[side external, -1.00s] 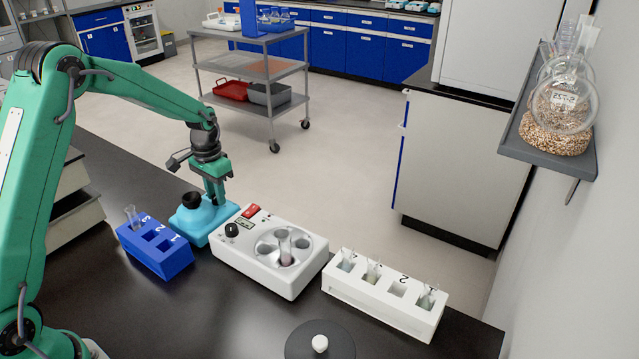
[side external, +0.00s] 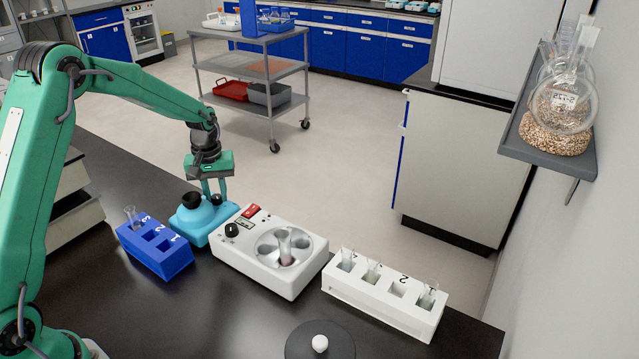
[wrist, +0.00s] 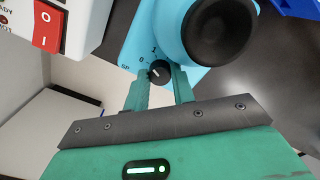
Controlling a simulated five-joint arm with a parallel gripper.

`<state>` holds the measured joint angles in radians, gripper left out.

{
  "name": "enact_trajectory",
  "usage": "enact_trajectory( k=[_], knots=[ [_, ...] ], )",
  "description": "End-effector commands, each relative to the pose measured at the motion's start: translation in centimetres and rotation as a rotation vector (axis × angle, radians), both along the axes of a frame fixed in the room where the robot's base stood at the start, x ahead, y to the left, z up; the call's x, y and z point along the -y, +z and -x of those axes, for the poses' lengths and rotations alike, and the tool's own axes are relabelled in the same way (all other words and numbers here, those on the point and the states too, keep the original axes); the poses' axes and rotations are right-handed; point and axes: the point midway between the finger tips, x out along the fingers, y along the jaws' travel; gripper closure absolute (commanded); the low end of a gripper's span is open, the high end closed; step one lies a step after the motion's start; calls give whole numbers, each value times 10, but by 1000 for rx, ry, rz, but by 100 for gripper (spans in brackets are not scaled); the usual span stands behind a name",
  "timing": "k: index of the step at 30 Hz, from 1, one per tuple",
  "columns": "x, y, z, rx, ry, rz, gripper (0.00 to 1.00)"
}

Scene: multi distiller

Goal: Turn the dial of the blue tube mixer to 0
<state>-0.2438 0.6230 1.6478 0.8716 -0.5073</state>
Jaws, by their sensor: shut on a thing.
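The blue tube mixer (side external: 213,221) stands on the black bench, with a black cup on top that shows large in the wrist view (wrist: 219,28). Its small black dial (wrist: 159,71) is on the blue face, with a short pale mark and the printed labels "SP", "0" and "1" around its upper left. The exact label the mark points at is hard to tell. My gripper (wrist: 161,76) is shut on the dial, one finger on each side.
A white centrifuge-like device (side external: 262,273) with a red switch stands close to the mixer's right. A blue tube rack (side external: 166,262) is at its front left. A white tube rack (side external: 385,312) stands farther right.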

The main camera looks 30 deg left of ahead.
Motion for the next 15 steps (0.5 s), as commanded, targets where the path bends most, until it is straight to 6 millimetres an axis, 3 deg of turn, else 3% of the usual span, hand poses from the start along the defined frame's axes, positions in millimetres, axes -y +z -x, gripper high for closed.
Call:
enact_trajectory(
  k=[15],
  knots=[
    [-1,2,-1,5,47,-1,98]
  ],
)
